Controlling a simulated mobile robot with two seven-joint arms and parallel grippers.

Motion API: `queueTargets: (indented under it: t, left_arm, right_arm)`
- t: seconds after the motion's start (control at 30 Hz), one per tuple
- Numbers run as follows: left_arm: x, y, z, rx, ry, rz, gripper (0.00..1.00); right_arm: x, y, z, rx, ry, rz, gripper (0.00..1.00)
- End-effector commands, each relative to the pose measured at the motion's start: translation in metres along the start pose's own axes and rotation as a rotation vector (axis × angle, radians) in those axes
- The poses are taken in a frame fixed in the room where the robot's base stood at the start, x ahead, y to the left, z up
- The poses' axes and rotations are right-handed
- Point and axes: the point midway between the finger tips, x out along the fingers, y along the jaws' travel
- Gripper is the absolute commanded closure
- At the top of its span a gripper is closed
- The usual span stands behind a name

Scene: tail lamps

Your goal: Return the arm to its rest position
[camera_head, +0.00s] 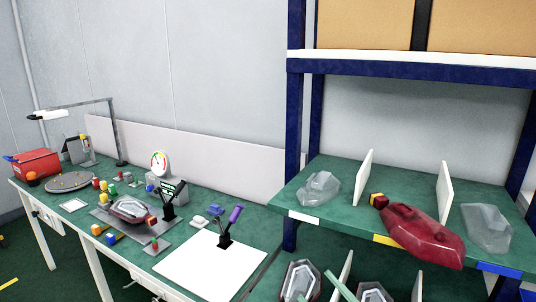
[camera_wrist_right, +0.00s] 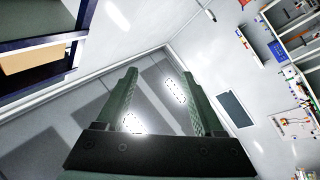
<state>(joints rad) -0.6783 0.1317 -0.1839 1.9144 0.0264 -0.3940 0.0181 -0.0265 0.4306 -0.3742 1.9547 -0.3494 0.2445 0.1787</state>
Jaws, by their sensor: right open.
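My right gripper (camera_wrist_right: 157,88) shows in the right wrist view with its two green fingers spread apart and nothing between them. In the head view, thin green parts that look like the fingertips of this gripper (camera_head: 322,284) show at the bottom edge, in front of the lower shelf. The rest of my right arm is out of that view. My left gripper is in neither view.
A blue-framed rack (camera_head: 295,120) stands at the right. Its green shelf holds a red tail lamp (camera_head: 425,235), clear lenses (camera_head: 319,189) and white dividers (camera_head: 362,178). Lamp housings (camera_head: 300,280) lie below. A cluttered workbench (camera_head: 190,200) stands at the left.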

Motion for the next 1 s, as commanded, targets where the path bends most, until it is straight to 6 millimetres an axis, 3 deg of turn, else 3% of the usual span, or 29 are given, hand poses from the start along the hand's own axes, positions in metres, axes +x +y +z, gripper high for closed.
queueTargets:
  t: [0.03, 0.1, 0.2, 0.33, 0.5, 0.6, 1.0]
  left_arm:
    - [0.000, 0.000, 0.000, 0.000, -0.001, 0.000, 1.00]
    - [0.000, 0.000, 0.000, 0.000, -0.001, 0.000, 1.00]
    - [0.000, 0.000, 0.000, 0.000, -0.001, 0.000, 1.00]
    - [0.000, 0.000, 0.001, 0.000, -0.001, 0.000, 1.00]
    - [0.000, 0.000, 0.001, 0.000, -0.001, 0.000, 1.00]
    - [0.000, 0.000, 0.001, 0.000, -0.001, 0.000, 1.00]
    - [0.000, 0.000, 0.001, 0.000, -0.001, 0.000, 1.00]
  right_arm:
    - [-0.021, -0.014, 0.032, 0.090, -0.132, 0.037, 0.31]
    - [-0.053, -0.033, 0.071, 0.195, -0.307, 0.077, 0.31]
    - [-0.106, -0.066, 0.116, 0.328, -0.543, 0.114, 0.31]
    - [-0.180, -0.115, 0.152, 0.483, -0.817, 0.135, 0.31]
    - [-0.255, -0.166, 0.167, 0.625, -1.066, 0.135, 0.31]
    - [-0.277, -0.181, 0.167, 0.665, -1.137, 0.132, 0.31]
    - [-0.277, -0.181, 0.167, 0.665, -1.137, 0.132, 0.31]
